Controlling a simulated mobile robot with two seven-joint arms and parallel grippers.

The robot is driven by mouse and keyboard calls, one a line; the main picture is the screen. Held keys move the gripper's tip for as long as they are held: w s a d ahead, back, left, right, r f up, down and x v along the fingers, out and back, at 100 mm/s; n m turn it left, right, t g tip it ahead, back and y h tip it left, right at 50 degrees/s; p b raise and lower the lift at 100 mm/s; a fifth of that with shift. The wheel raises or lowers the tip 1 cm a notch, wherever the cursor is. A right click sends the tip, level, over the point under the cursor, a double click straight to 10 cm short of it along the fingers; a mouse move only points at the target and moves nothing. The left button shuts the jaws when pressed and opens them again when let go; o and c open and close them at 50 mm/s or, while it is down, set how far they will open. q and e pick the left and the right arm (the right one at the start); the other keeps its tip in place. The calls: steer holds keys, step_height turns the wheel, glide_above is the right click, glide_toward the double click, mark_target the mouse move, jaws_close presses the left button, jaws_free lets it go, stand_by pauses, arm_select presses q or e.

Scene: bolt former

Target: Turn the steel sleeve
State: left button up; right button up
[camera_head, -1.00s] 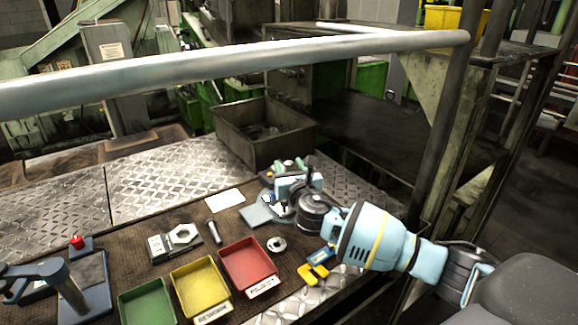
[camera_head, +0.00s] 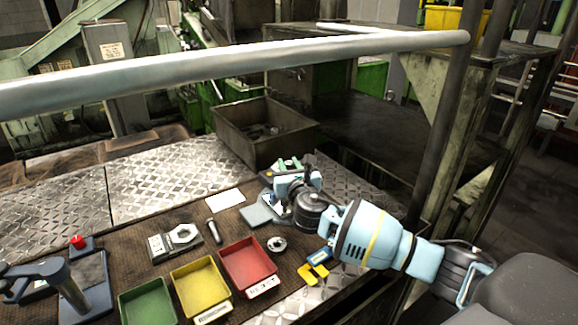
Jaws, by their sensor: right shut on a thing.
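My right gripper (camera_head: 279,197) is over the far right part of the workbench, beside a light grey flat plate (camera_head: 256,214). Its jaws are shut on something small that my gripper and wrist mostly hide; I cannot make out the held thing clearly. A short steel ring-like part (camera_head: 277,244) stands on the mat just below my right wrist, apart from the gripper; I cannot tell whether it is the steel sleeve. A steel bolt (camera_head: 213,231) lies on the mat to the left. My left gripper is not in view.
Red (camera_head: 248,266), yellow (camera_head: 201,289) and green (camera_head: 147,303) trays line the near edge. A hex-nut gauge block (camera_head: 175,242), a white card (camera_head: 225,200) and a yellow-blue tool (camera_head: 316,272) lie around. A metal bin (camera_head: 262,135) stands behind; a rail (camera_head: 240,62) crosses above.

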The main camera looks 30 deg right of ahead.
steer(key=shift+h, duration=0.3)
